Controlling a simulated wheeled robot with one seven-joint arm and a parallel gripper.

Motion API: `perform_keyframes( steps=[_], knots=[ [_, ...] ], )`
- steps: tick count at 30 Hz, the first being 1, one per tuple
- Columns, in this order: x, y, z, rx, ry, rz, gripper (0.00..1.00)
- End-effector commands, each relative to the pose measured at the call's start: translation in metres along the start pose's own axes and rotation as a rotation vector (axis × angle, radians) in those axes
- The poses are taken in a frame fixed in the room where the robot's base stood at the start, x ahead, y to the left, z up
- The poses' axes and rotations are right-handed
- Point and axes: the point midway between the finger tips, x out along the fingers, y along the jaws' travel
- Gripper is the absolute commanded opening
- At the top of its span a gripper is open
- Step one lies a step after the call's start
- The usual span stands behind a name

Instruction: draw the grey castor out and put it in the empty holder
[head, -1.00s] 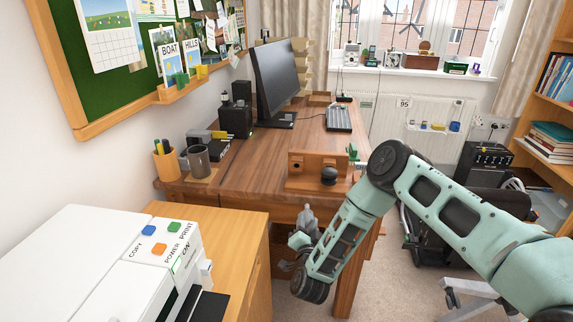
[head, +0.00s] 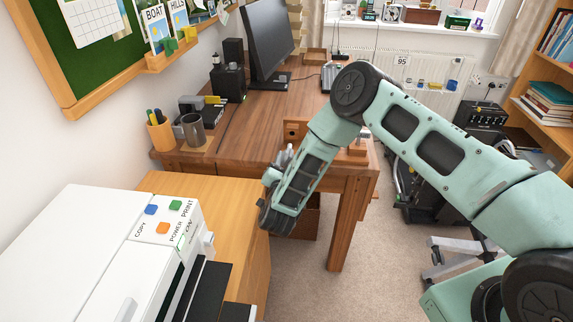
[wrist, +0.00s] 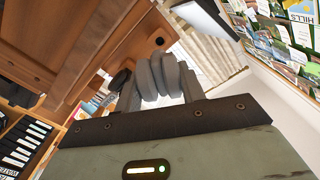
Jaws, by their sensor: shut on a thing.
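In the wrist view my gripper (wrist: 160,88) is shut on a grey rounded, ribbed thing (wrist: 161,74), which I take for the grey castor. In the head view my gripper (head: 283,158) is small and low by the front of the desk, close to my forearm, and the held thing cannot be made out clearly there. A wooden block (head: 294,129) stands on the desk's front edge, largely hidden behind my arm. I cannot tell which holder is empty. In the wrist view brown wood with a dark round spot (wrist: 160,41) lies beyond the fingers.
The wooden desk (head: 255,130) carries a monitor (head: 268,40), a pen pot (head: 161,134) and a grey mug (head: 192,130). A white printer (head: 90,255) stands on a lower cabinet at front left. A bookcase (head: 548,95) is at right. Carpet (head: 340,295) is clear below.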

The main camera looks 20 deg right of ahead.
Motion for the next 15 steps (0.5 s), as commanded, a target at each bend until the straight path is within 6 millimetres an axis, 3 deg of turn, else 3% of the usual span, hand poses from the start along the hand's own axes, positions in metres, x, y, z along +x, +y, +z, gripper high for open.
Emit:
perform_keyframes(
  steps=[15],
  knots=[
    [0.044,0.0,0.001,0.001,0.001,-0.001,0.0]
  ],
)
